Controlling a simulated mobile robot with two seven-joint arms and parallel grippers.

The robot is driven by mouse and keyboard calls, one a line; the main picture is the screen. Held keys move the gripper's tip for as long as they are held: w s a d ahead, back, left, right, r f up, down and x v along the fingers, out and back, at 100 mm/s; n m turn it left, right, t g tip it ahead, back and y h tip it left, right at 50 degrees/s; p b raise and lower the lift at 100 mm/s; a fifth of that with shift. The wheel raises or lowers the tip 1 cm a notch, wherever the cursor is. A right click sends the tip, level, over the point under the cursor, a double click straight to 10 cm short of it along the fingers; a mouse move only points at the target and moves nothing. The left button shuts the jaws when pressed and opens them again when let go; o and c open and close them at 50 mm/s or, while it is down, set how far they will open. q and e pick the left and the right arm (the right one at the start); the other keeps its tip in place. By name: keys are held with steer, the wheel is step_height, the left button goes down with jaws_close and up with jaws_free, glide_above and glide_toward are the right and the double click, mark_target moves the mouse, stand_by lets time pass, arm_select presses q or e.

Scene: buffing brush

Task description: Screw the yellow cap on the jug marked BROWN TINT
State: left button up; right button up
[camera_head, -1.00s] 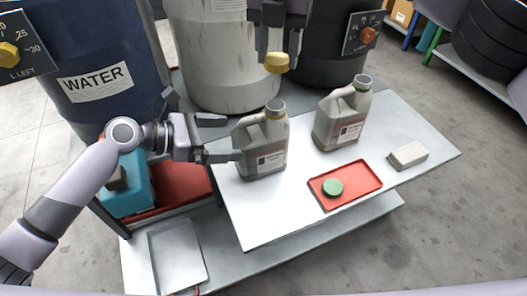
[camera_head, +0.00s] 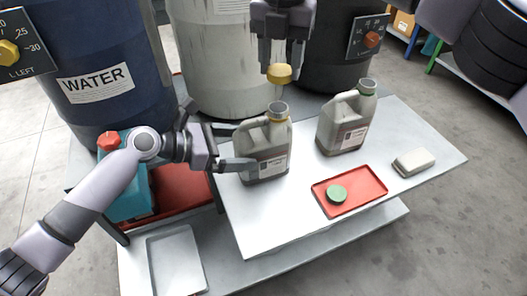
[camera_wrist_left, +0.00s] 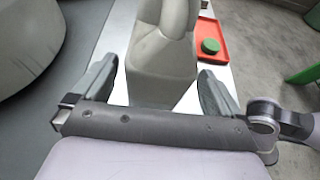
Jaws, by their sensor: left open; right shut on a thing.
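The yellow cap (camera_head: 279,73) is held by my right gripper (camera_head: 281,62), which points down from the top of the head view. The cap is above and apart from the mouth of the left grey jug (camera_head: 266,150), which has a yellow ring at its neck. A second grey jug (camera_head: 345,122) with a green ring stands to its right. Both are upright and uncapped; their label words are too small to read. My left gripper (camera_head: 228,146) is open at the left jug's side. In the left wrist view its fingers (camera_wrist_left: 160,85) stand either side of that jug (camera_wrist_left: 163,65).
A red tray (camera_head: 368,177) holds a green cap (camera_head: 337,193). A pale block (camera_head: 413,161) lies on the table's right. Behind stand a WATER drum (camera_head: 100,50) and other large drums. A teal container (camera_head: 128,200) is at left. The table front is bare.

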arm_select(q)
steer(key=shift+x, duration=2.3)
steer(key=c, duration=1.3)
arm_select(e)
glide_above(278, 107)
steer(key=shift+f, duration=2.5)
